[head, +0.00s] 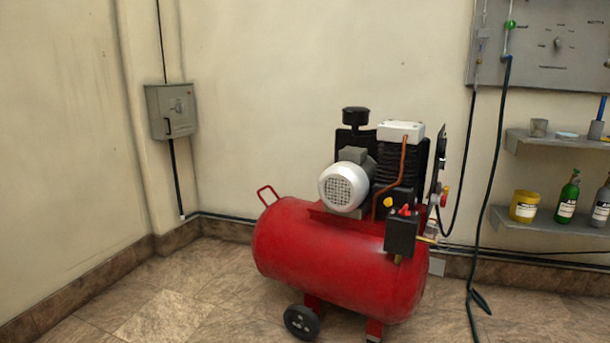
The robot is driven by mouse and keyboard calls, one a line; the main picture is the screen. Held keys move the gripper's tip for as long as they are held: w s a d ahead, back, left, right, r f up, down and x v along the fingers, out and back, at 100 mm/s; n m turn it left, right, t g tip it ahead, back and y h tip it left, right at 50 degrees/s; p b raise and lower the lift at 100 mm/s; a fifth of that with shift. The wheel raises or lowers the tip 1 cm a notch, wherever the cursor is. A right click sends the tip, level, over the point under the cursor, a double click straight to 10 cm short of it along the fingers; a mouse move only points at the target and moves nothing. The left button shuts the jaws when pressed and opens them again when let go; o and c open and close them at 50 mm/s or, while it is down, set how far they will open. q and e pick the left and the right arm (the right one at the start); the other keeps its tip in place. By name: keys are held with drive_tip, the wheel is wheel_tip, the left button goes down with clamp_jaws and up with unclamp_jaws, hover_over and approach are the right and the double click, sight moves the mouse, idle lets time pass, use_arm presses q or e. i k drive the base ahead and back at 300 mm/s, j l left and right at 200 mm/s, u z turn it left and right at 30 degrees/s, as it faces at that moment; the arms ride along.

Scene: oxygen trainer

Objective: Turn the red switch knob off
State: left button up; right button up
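A small red knob (405,210) sits on top of a black switch box (401,236) on the right side of a red air compressor (340,258). Its exact turn position is too small to tell. Another small red part (444,199) shows farther right on the compressor, beside the gauge fittings. Neither of my grippers shows in the head view.
A grey electrical box (172,110) hangs on the left wall. At right, shelves (550,218) hold bottles and a yellow can (523,206) below a grey panel (540,45). A black hose (473,200) hangs to the floor. The tiled floor (165,310) at front left is clear.

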sight(404, 212)
drive_tip(key=i+l+u, duration=0.35)
drive_tip(key=l, duration=0.25)
drive_tip(key=i+l+u, duration=0.15)
drive_tip(key=l, duration=0.15)
drive_tip(key=i+l+u, duration=0.2)
drive_tip(key=l, duration=0.15)
